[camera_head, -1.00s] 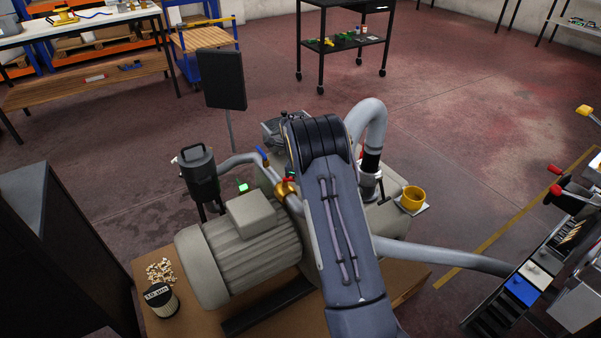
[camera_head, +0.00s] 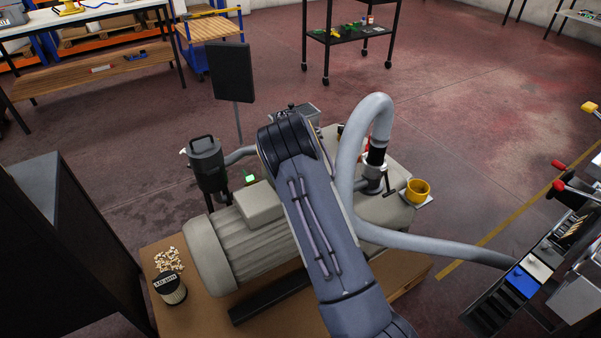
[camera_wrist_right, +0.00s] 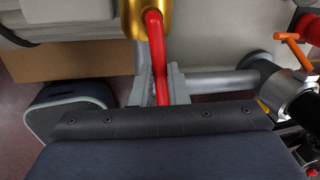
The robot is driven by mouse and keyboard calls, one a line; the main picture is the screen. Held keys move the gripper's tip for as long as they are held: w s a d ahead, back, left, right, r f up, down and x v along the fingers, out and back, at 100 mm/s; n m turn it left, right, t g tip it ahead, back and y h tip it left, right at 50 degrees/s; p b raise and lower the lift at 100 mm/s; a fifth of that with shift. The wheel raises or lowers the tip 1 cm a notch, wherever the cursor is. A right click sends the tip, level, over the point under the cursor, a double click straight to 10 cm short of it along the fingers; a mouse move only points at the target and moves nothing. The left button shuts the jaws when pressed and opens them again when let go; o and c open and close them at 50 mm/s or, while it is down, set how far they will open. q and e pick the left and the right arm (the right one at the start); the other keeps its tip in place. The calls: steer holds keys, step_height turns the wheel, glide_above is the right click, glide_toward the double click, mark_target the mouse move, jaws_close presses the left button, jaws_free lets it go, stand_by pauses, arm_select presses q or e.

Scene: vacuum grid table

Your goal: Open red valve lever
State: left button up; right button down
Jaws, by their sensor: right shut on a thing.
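The red valve lever (camera_wrist_right: 155,48) shows in the right wrist view, running down from a brass valve body (camera_wrist_right: 134,18) at the top. My right gripper (camera_wrist_right: 161,90) is shut on the lever, with a grey finger on each side of it. In the head view my right arm crosses the middle and hides the lever, the brass valve and the gripper. My left gripper is in neither view.
The grey vacuum pump (camera_head: 240,248) stands on a wooden pallet (camera_head: 207,318). A thick grey hose (camera_head: 347,180) loops up right of my arm. A yellow cup (camera_head: 417,190) is at its right; a black canister (camera_head: 206,165) is at its left. A pipe with an orange handle (camera_wrist_right: 292,38) is right of the lever.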

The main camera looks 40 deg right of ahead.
stand_by(0.4)
steer(key=c, duration=1.4)
jaws_free()
step_height(320, 180, up, 8)
steer(key=a, duration=0.1)
steer(key=shift+a+f, duration=0.15)
steer(key=shift+a, duration=0.15)
